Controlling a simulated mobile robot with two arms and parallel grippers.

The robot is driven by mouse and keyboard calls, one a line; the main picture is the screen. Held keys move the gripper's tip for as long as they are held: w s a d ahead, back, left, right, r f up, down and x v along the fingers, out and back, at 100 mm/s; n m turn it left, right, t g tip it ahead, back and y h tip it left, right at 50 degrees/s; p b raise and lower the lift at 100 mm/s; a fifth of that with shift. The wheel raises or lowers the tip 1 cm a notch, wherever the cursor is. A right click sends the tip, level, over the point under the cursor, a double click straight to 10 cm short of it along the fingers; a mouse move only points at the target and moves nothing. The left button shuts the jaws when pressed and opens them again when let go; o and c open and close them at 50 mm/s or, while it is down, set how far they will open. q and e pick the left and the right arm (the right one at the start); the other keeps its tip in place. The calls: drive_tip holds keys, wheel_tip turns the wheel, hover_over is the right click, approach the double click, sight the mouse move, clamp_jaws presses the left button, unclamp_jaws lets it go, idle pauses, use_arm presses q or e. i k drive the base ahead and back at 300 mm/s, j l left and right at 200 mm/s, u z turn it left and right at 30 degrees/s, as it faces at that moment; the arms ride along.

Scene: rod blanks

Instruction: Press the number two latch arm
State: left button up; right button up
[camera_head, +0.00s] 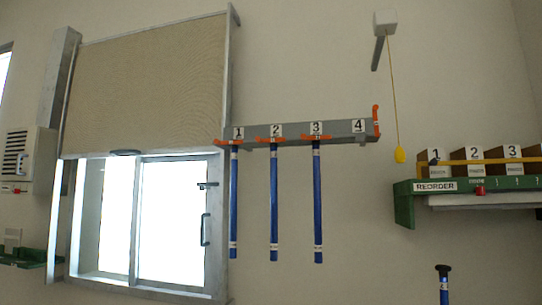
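A grey rail (345,130) on the wall carries number plates 1 to 4. The number two latch arm (270,139) is orange and lies about level under the 2 plate (276,130). A blue rod (274,200) hangs straight down below it. The number one latch arm (228,142) and number three latch arm (316,137) look the same, each with a blue rod (234,200) (317,200) below. The orange arm by number four (376,120) stands upright at the rail's right end, with no rod below. Neither of my grippers is in view.
A yellow pull cord (396,100) hangs from a wall box (385,23). At right, a green shelf (404,207) marked REORDER holds numbered bins (475,155). Another blue rod (443,285) with a black top shows at lower right. A window with a shutter (145,85) is at left.

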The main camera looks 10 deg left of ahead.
sight(259, 139)
drive_tip(key=i+j+u, duration=0.25)
drive_tip(key=i, duration=0.3)
drive_tip(key=i+u, duration=0.3)
drive_tip(key=i, duration=0.2)
